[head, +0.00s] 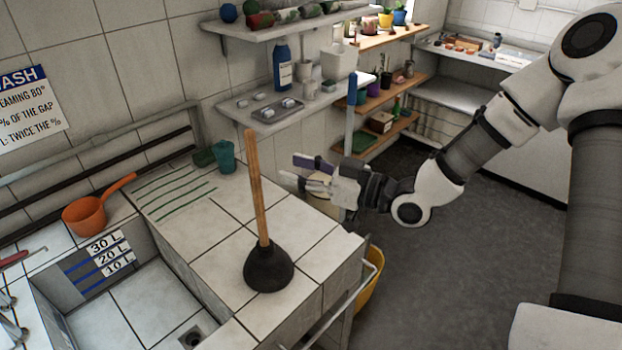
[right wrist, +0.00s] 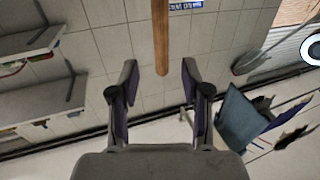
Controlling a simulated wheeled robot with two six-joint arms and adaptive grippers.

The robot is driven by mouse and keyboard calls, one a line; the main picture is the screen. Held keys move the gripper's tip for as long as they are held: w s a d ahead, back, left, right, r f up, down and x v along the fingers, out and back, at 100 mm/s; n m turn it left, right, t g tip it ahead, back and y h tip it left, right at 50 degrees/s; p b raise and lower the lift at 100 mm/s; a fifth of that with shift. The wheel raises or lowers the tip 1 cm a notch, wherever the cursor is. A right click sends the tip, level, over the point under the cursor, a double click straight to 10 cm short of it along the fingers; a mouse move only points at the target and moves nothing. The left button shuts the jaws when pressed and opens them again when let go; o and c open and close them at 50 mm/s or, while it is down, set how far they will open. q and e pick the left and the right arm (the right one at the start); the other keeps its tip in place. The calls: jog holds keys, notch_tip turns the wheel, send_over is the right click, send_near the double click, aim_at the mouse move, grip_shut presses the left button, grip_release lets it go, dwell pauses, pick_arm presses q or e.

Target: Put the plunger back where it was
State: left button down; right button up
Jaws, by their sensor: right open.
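The plunger (head: 269,265) stands upright on the tiled counter, its black cup down and its wooden handle leaning slightly left. My right gripper (head: 290,168) is open and empty, to the right of the handle's upper part and apart from it. In the right wrist view the wooden handle (right wrist: 160,35) comes down from the top edge, and its end lies in line with the gap between my open fingers (right wrist: 159,66). The cup is out of that view. My left gripper is in neither view.
The tiled counter (head: 205,235) borders a sunken sink basin (head: 130,305) with an orange scoop (head: 85,215) at its rim. A teal cup (head: 224,156) stands at the counter's back. A yellow bucket (head: 370,280) is by the counter's right side. Shelves line the wall; floor is free at right.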

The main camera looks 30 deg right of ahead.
jog(key=s+f+m+g+h, duration=0.2)
jog(key=s+f+g+h, duration=0.15)
jog(key=f, duration=0.75)
jog(key=s+f+m+g+h, duration=0.2)
jog(key=s+f+m+g, duration=0.15)
jog(key=f, duration=0.85)
jog(key=s+f+m+g+h, duration=0.1)
jog(key=s+f+g+h, duration=0.1)
jog(key=s+f, duration=0.6)
jog(key=s+d+f+m+g+h, duration=0.1)
jog(key=s+f+g+h, duration=0.2)
jog(key=s, duration=1)
notch_tip(320, 180, down, 6)
jog(key=shift+d+r+g, duration=0.2)
jog(key=shift+r+g, duration=0.05)
jog(key=shift+g, duration=0.85)
jog(key=shift+w+m+h, duration=0.1)
jog(key=shift+m+h, duration=0.15)
